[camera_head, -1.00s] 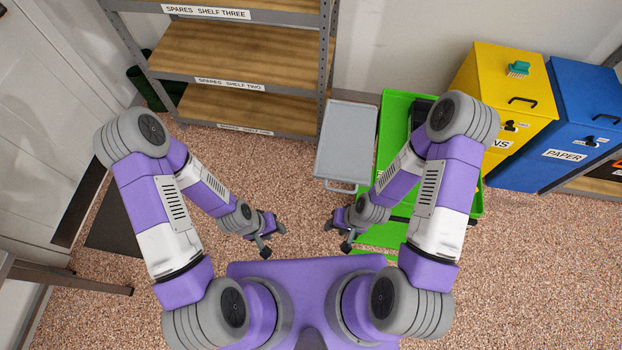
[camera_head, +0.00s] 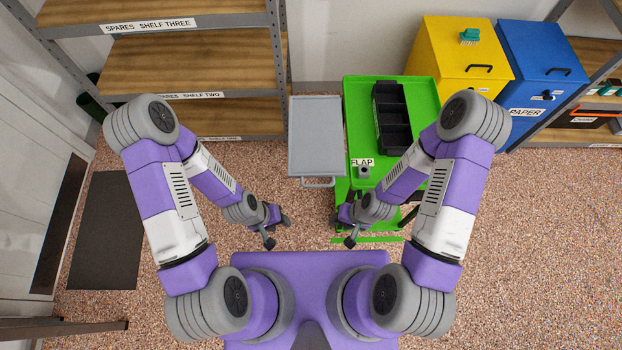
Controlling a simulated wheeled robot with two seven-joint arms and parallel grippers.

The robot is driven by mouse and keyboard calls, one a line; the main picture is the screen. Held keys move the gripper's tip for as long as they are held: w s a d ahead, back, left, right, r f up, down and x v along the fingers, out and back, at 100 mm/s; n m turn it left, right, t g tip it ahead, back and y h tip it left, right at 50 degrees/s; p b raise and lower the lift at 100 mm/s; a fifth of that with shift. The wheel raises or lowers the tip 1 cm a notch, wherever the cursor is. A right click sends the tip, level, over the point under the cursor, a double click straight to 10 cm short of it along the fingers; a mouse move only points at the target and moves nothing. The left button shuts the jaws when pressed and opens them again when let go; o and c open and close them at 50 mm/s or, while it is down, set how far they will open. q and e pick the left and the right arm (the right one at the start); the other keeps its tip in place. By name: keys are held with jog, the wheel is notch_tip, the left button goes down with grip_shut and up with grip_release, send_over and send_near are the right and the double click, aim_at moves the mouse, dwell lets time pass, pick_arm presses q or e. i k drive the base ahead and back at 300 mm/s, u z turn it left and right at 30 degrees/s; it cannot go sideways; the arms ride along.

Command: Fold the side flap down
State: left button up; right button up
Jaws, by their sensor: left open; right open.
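The side flap is a flat grey panel (camera_head: 316,137) on the left side of a green cart (camera_head: 358,100). It looks raised, roughly level with the cart top, with a grey bar handle (camera_head: 318,183) on its near edge. A white label reading FLAP (camera_head: 362,162) and a small grey knob-like part (camera_head: 364,172) are at the cart's near left corner. My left gripper (camera_head: 275,228) is open and empty, over the floor nearer to me than the flap. My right gripper (camera_head: 342,229) is open and empty near the cart's near end. My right arm hides part of the cart.
A black divided tray (camera_head: 391,118) stands on the cart top. A yellow bin (camera_head: 450,62) and a blue bin (camera_head: 540,75) stand behind right. A spares shelf unit (camera_head: 190,62) is at the back left. Speckled floor (camera_head: 235,190) is clear left of the flap.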

aim_at(316, 146)
jog(key=z, duration=4.3)
jog(key=k, duration=2.3)
jog(key=u, duration=1.3)
jog(key=i, duration=0.45)
